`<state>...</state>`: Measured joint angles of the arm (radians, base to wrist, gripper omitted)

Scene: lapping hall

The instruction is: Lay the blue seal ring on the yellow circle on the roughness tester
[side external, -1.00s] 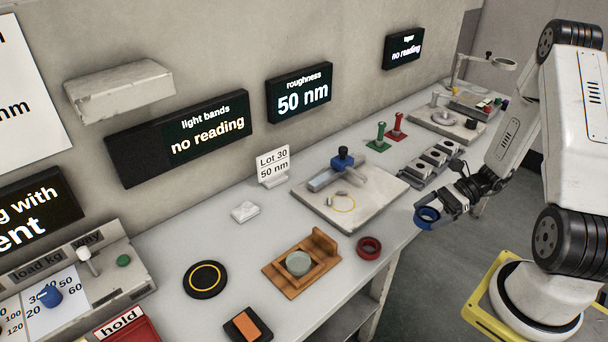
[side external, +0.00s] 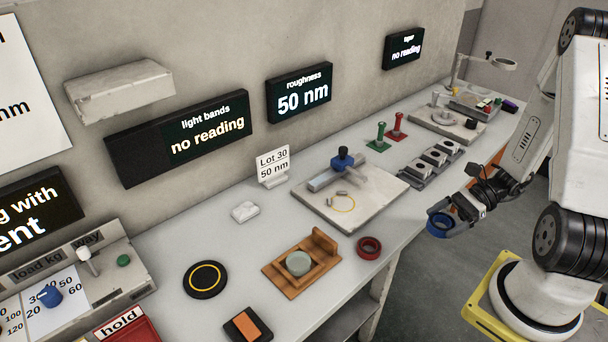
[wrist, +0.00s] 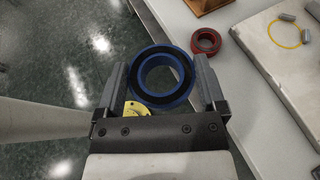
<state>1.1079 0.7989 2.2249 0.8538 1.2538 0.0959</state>
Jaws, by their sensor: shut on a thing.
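The blue seal ring (wrist: 141,94) is held between the fingers of my gripper (wrist: 161,88) in the wrist view. My gripper (side external: 441,218) also shows in the side view, with the blue ring (side external: 437,233) at its tip, out past the bench's front edge and over the floor. The roughness tester (side external: 376,208) is a pale plate on the bench, to the left of my gripper. The yellow circle (side external: 352,207) is a thin outline on its plate, and it also shows in the wrist view (wrist: 271,37). Small grey pieces lie by the circle.
A red ring (side external: 369,247) lies on the bench in front of the tester. A wooden fixture (side external: 283,281) with a round grey piece is left of it. A rack of grey blocks (side external: 422,173) and red and green handled pieces stand to the tester's right.

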